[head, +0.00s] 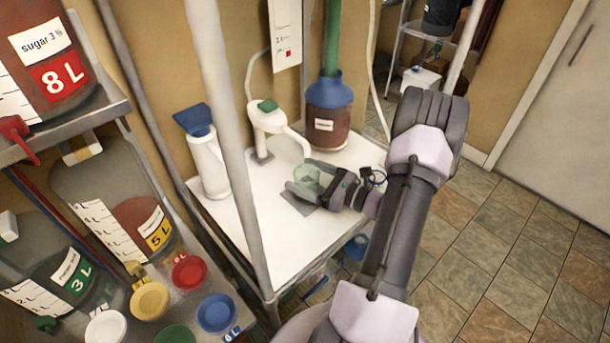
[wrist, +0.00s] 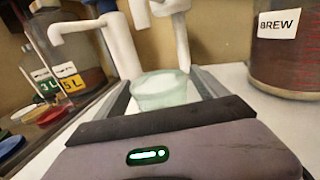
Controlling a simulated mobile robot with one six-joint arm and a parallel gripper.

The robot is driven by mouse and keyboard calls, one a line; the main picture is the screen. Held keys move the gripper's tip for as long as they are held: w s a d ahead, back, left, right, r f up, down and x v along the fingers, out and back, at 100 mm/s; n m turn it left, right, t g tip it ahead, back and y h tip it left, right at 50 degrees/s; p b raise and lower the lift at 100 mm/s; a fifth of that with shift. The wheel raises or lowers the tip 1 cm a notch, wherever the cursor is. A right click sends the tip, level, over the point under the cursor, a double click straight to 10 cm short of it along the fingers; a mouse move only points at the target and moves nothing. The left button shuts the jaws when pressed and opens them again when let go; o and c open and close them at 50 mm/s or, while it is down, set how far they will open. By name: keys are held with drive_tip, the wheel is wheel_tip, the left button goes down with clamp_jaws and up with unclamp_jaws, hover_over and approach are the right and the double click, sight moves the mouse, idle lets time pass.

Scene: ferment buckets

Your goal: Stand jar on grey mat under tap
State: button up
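The jar (head: 308,175) is a small, pale green, see-through cup, upright between the fingers of my gripper (head: 304,184). In the wrist view the jar (wrist: 162,92) fills the space between the two fingers, which appear to touch its sides. The grey mat (head: 297,204) lies on the white table, mostly hidden below the jar and gripper. I cannot tell whether the jar's base touches it. The white tap (head: 267,119) with a green top stands behind. Its spout ends just above the jar's rim, and in the wrist view the spout (wrist: 182,42) comes down behind the rim.
A white jug with a blue top (head: 206,160) stands left of the tap. A brew vessel with a blue collar (head: 328,112) stands behind right. A grey post (head: 235,130) rises at the table's front-left. Shelves with buckets and coloured lids are left. The table's front (head: 275,250) is clear.

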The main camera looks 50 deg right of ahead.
drive_tip(key=shift+r, duration=0.3)
drive_tip(key=p+v, duration=0.1)
drive_tip(key=v, duration=1.1)
drive_tip(key=shift+s+f+p, duration=0.1)
drive_tip(key=shift+f+p, duration=0.05)
drive_tip(key=shift+p, duration=0.25)
